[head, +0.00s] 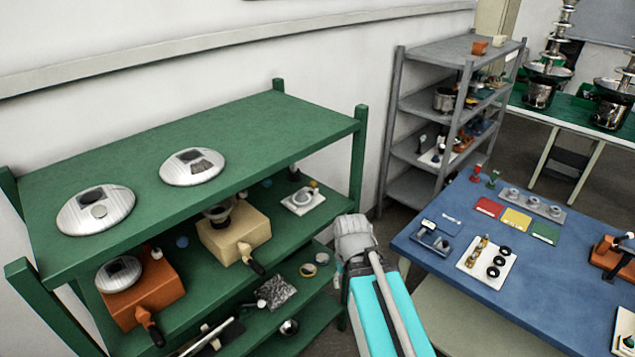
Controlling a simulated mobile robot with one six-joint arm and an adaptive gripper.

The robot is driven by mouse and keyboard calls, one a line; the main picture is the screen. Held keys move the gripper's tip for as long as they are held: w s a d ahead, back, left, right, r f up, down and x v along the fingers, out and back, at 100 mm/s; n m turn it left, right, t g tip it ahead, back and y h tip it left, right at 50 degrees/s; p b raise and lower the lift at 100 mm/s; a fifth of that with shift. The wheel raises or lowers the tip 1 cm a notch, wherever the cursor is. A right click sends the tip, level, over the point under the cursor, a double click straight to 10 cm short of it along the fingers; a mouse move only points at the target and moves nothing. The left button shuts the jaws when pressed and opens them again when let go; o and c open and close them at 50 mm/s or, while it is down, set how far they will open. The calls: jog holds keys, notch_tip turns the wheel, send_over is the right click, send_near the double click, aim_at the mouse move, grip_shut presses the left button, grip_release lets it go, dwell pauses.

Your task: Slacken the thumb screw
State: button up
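I cannot pick out a thumb screw for certain; any such screw is too small to tell here. An orange block (160,296) with a black-ended handle and a domed metal disc stands on the green rack's middle shelf. A cream block (236,238) with a similar handle and a dark round part on top stands to its right. My arm, cyan and grey, rises from the bottom centre to a grey joint beside the rack's right end. I see no gripper fingers, so my gripper is not in view.
The green rack (255,120) carries two metal domes on top and several small items below. A blue table (540,285) at right holds coloured cards and small parts. A grey shelf unit (425,103) stands behind. Fountains (540,92) stand on a green-topped table at the back right.

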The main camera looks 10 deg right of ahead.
aim_at(338, 213)
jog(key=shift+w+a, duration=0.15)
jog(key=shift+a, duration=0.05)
